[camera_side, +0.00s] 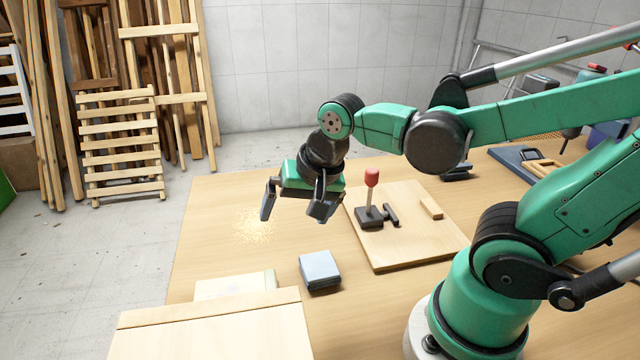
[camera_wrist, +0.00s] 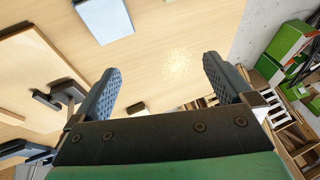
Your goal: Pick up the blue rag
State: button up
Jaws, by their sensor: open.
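A light blue, flat, folded-looking piece, which I take to be the blue rag (camera_side: 319,266), lies on the wooden table in the side view. It has a dark lower edge. A light blue shape at the top of the wrist view (camera_wrist: 106,17) appears to be the same piece, partly cut off by the frame. My gripper (camera_side: 294,212) is open and empty above the table, behind the rag and slightly left of it in the side view. Its two ridged fingers stand wide apart in the wrist view (camera_wrist: 160,70), with only table surface and a small dark object seen between them.
A wooden board (camera_side: 405,252) with a red-knobbed lever (camera_side: 371,180) stands right of the gripper. A pale wooden box (camera_side: 215,330) stands at the front left. Sawdust (camera_side: 256,226) lies left of the gripper. The table left of the rag is mostly clear.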

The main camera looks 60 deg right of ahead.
aim_at(308, 267)
jog(key=f+m+g, duration=0.1)
jog(key=m, duration=0.3)
jog(key=f+m+g, duration=0.1)
jog(key=m, duration=0.3)
jog(key=f+m+g, duration=0.1)
jog(key=f+m, duration=0.1)
jog(key=m, duration=0.2)
jog(key=shift+s+d+m, duration=0.2)
jog(key=shift+s+m, duration=0.15)
jog(key=shift+m, duration=0.05)
jog(key=m, duration=0.1)
jog(key=f+m+g, duration=0.1)
jog(key=m, duration=0.2)
jog(key=shift+s+f+g, duration=0.2)
jog(key=shift+s+g, duration=0.1)
jog(key=shift+f, duration=2.8)
jog(key=shift+c, duration=0.2)
jog(key=c, duration=1.1)
